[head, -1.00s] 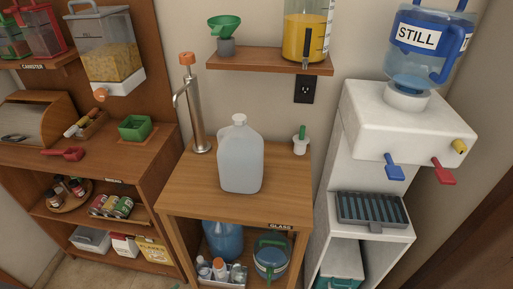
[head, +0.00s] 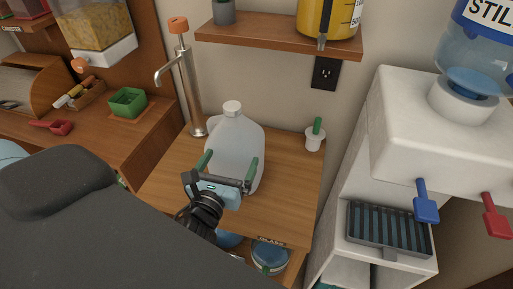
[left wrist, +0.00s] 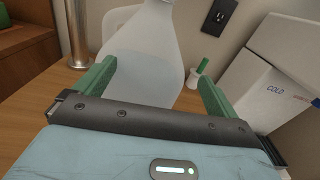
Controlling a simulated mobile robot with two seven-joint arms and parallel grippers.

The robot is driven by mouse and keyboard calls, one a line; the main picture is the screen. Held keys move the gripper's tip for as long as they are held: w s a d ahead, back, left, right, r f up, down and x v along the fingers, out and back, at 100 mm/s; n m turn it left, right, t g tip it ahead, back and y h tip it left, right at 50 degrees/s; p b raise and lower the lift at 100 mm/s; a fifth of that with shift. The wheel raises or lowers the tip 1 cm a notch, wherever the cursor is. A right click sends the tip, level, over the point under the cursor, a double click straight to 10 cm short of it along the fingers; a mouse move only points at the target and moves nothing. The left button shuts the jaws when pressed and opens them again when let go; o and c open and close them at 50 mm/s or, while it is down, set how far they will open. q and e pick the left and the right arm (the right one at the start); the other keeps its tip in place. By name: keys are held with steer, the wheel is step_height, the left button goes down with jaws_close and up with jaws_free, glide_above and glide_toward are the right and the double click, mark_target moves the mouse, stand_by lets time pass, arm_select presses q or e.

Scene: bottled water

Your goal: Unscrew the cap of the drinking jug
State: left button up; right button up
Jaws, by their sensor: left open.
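The drinking jug (head: 238,137) is a translucent whitish jug standing upright on the wooden cabinet top. Its white cap (head: 232,108) sits on the neck. In the left wrist view the jug body (left wrist: 145,55) stands ahead, and its cap is out of frame above. My left gripper (head: 229,161) is open, with its green fingers in front of the jug body and well below the cap. Nothing is between the fingers that I can see being held; whether they touch the jug is unclear. My right gripper is not in view.
A metal tap (head: 187,85) with an orange top stands behind the jug on the left. A small white pot (head: 315,141) with a green handle stands on the right. A wooden shelf (head: 270,35) hangs above. The white water dispenser (head: 400,120) is at right.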

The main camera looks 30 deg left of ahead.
mark_target(241, 138)
arm_select(q)
steer(key=shift+w+r+m, duration=0.2)
steer(key=shift+r+m, duration=0.2)
steer(key=shift+r, duration=0.05)
steer(key=shift+x, duration=0.9)
steer(key=shift+f+p+x, duration=0.1)
steer(key=shift+f+x, duration=0.05)
steer(key=shift+x, duration=0.85)
steer(key=shift+f+p+x, duration=0.15)
steer(key=shift+f+x, duration=0.05)
steer(key=shift+x, duration=0.8)
steer(key=shift+f+p+x, duration=0.1)
steer(key=shift+f+x, duration=0.05)
steer(key=shift+x, duration=0.85)
steer(key=c, duration=2.1)
steer(key=shift+r, duration=0.35)
jaws_close()
